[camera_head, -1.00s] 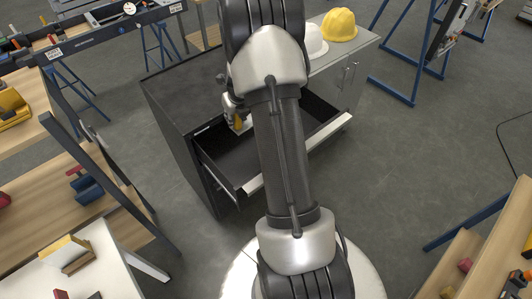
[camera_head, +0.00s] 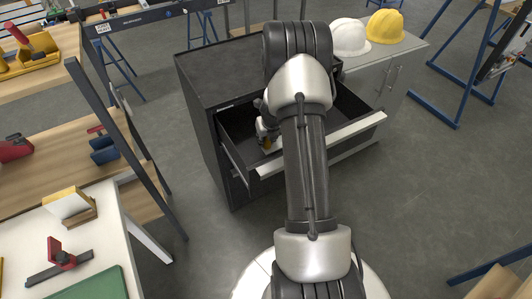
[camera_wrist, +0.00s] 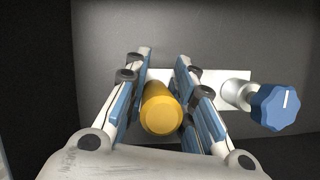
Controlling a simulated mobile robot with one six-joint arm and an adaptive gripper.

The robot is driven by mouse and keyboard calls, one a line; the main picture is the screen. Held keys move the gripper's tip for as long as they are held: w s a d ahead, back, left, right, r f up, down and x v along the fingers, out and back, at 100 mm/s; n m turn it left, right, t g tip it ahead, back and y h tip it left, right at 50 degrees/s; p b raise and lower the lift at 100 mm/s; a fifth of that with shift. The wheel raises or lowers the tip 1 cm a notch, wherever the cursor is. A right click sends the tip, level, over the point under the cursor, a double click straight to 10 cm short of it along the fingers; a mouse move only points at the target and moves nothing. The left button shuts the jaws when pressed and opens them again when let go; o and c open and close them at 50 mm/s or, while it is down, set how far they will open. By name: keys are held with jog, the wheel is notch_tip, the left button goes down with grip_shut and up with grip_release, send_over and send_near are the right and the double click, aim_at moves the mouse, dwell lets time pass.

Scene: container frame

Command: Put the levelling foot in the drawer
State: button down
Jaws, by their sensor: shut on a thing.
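The open drawer (camera_head: 355,129) juts from a dark cabinet, with a pale front edge and a dark inside. My gripper (camera_head: 266,137) is inside the drawer's outline, near its left end, partly behind my arm. In the wrist view my gripper (camera_wrist: 164,75) is shut around a yellow cylinder, which I take as part of the levelling foot (camera_wrist: 160,110). A pale metal plate lies behind the cylinder, with a blue knob at its right end; they look like one piece. The dark drawer floor (camera_wrist: 210,35) is behind it. Whether the plate touches the floor I cannot tell.
The cabinet top (camera_head: 225,65) is mostly bare. A white helmet (camera_head: 347,38) and a yellow helmet (camera_head: 386,26) sit on the grey cabinet to the right. A dark upright post (camera_head: 120,145) and a workbench (camera_head: 75,235) stand at the left.

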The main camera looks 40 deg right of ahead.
jog(key=shift+f+b, duration=1.75)
jog(key=shift+f, duration=0.65)
jog(key=shift+f, duration=0.15)
jog(key=c, duration=1.3)
grip_release()
jog(key=shift+f, duration=0.1)
jog(key=shift+c, duration=0.2)
